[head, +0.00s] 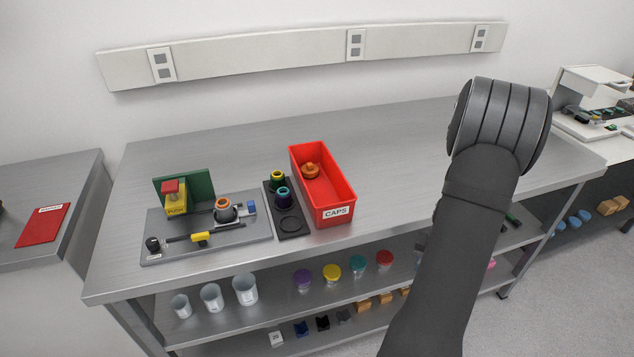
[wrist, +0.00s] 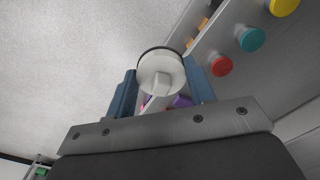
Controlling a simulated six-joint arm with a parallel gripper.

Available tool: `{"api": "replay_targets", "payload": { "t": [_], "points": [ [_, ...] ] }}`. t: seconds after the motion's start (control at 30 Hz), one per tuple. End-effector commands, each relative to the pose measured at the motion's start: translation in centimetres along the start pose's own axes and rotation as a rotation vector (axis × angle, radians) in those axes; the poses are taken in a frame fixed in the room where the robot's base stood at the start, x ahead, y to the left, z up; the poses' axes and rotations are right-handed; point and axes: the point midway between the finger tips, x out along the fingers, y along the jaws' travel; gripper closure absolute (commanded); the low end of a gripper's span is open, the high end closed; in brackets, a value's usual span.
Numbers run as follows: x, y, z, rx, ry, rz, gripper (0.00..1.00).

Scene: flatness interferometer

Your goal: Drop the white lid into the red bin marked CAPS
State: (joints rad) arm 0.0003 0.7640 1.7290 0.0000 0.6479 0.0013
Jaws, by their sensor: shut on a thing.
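The white lid (wrist: 161,74) is round with a square knob and sits between the fingers of my gripper (wrist: 163,88) in the wrist view. My gripper is shut on it. In the head view my arm hides the gripper and the lid. The red bin marked CAPS (head: 335,207) stands on the bench, left of my arm. An orange lid (head: 310,170) lies inside it toward the back.
A black holder (head: 291,222) with a yellow-topped and a dark purple-blue piece stands left of the bin. Further left is a grey fixture plate (head: 180,248). Clear bench (head: 400,150) lies right of the bin. Beakers (head: 245,289) and coloured lids (head: 331,271) fill the shelf below.

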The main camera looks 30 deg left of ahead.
Motion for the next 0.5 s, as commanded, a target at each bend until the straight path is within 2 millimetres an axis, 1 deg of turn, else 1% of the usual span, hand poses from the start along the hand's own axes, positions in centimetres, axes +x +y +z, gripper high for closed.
{"api": "replay_targets", "payload": {
  "t": [0.37,0.43,0.5],
  "points": [
    [0.01,-0.01,0.00,-0.001,0.000,0.000,0.72],
    [-0.19,0.11,-0.13,0.007,0.001,0.000,0.72],
    [-0.82,0.50,-0.49,0.032,0.002,0.000,0.72]
  ]
}}
